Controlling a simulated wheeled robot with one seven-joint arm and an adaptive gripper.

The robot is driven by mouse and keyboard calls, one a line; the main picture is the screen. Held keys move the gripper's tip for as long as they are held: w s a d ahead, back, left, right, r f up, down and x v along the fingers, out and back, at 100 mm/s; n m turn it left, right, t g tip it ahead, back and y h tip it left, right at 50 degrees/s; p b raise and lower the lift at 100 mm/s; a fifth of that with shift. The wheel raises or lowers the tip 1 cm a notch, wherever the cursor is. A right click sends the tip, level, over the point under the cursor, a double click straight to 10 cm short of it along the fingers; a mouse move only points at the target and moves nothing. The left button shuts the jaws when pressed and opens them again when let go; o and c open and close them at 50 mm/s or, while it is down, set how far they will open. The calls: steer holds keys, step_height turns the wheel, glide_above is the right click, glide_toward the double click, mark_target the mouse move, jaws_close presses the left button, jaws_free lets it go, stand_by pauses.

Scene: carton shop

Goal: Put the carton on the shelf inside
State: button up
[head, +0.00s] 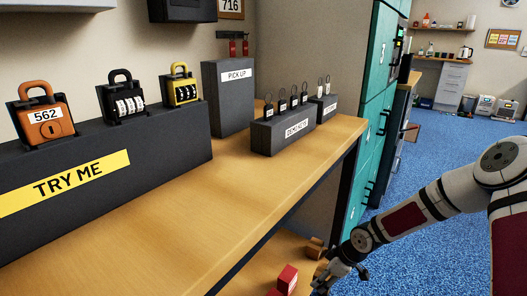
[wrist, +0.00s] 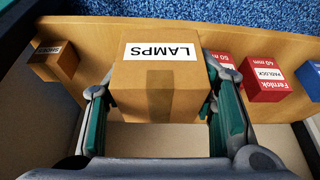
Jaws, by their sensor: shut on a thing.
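A brown carton (wrist: 150,85) with a white LAMPS label fills the middle of the wrist view. My gripper (wrist: 162,112) has one finger on each side of it and is shut on it. The wooden shelf (wrist: 98,62) lies beneath and around the carton in this view; whether the carton touches it I cannot tell. In the head view my gripper (head: 343,276) is low, beside the lower shelf (head: 286,248) under the bench; its fingertips and the held carton are hard to make out there.
On the shelf are a small brown carton (wrist: 55,60) at left, a red padlock box (wrist: 263,82) at right, another partly hidden red one, and a blue box (wrist: 313,78) at the edge. The bench top (head: 235,205) above carries padlock displays. Blue carpet (head: 440,140) is open at right.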

steer(key=s+r+m+t+h+p, duration=0.1)
steer(key=s+r+m+p, duration=0.3)
steer(key=r+p, duration=0.9)
steer(key=s+r+m+h+p, duration=0.1)
steer(key=s+r+m+p, duration=0.4)
steer(key=r, duration=1.5)
steer(key=s+r+m+t+h+p, duration=0.1)
steer(key=s+r+m+h+p, duration=0.15)
steer(key=r+p, duration=1.1)
steer(key=shift+y, duration=0.45)
steer(key=shift+s+f+b, duration=0.4)
steer(key=shift+s+b, duration=0.15)
steer(key=shift+s, duration=0.3)
steer(key=shift+s+f+b, duration=0.4)
steer(key=shift+s+b, duration=0.15)
steer(key=shift+s, duration=0.3)
steer(key=shift+s+f+b, duration=0.4)
steer(key=shift+s+b, duration=0.15)
steer(key=shift+s, duration=0.3)
